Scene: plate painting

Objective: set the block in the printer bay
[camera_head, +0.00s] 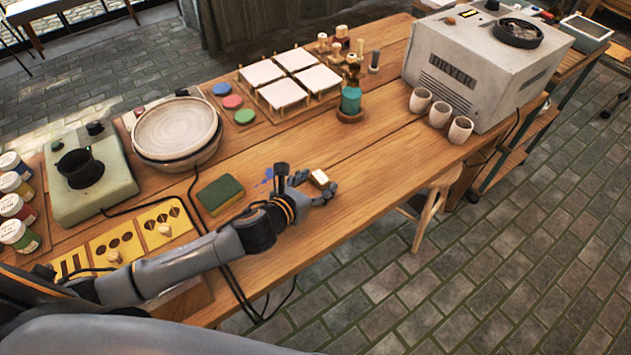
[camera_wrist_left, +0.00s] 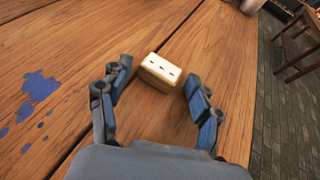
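A small cream block (camera_head: 319,179) with a wooden-coloured side lies on the wooden table. In the left wrist view the block (camera_wrist_left: 161,71) shows small dark marks on its pale face. My left gripper (camera_head: 315,190) is open beside it. In the left wrist view its two blue-padded fingers (camera_wrist_left: 154,88) are spread apart, with the block just ahead of and between the tips. I cannot tell whether a finger touches it. No printer bay can be made out for certain. My right gripper is not in view.
Blue paint spots (camera_head: 264,177) and a green sponge (camera_head: 220,193) lie left of the block. Yellow stencil plates (camera_head: 115,243) lie near my left arm. A grey dryer (camera_head: 470,70) and several cups (camera_head: 439,114) stand farther right. The table's front edge is close to the block.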

